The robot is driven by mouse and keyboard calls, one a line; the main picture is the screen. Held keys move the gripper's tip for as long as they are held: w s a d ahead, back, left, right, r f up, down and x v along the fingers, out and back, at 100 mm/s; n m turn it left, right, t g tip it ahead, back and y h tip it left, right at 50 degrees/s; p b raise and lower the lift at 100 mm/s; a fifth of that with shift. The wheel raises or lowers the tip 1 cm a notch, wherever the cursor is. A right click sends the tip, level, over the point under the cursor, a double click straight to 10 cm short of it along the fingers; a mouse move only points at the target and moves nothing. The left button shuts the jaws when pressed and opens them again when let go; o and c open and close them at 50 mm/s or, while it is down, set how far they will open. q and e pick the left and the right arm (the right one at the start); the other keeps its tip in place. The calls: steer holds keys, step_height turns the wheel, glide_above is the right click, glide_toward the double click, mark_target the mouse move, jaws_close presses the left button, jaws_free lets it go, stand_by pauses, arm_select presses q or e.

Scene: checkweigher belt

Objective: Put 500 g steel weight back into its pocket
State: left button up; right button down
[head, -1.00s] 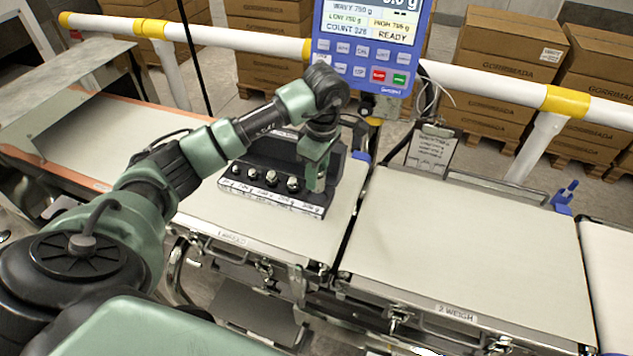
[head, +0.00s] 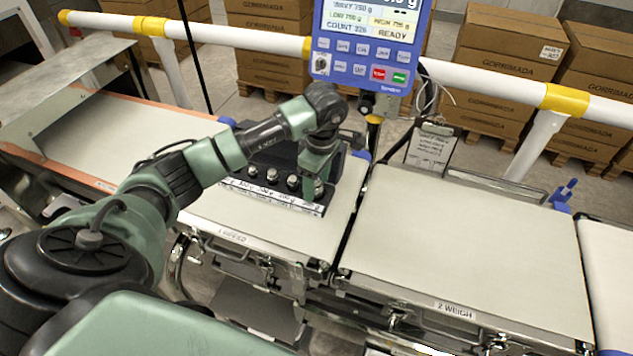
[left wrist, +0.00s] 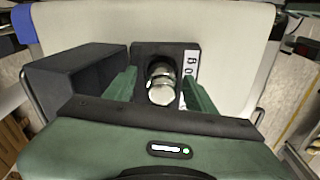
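The 500 g steel weight (left wrist: 161,84) shows in the left wrist view as a shiny knobbed cylinder at the end of the dark weight rack (left wrist: 180,52). It appears upright in the end pocket. My left gripper (left wrist: 161,92) has one finger on each side of the weight, with a gap visible on both sides, so it is open around it. In the head view the left gripper (head: 317,187) points down over the right end of the rack (head: 313,209), partly hiding the weight there. My right gripper is in neither view.
Several smaller weights (head: 271,176) stand in the rack to the left of the gripper. The rack sits on the infeed belt (head: 205,208). The weigh belt (head: 460,245) to the right is clear. A blue indicator panel (head: 370,55) stands behind, near a white guard rail (head: 480,82).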

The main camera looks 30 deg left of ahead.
mark_target(320, 181)
arm_select(q)
steer(key=shift+r, duration=0.15)
steer(key=shift+w+r, duration=0.1)
steer(key=shift+r, duration=0.15)
step_height(320, 181, up, 11)
steer(key=b, duration=0.2)
steer(key=shift+d+r, duration=0.2)
steer(key=shift+d, duration=0.25)
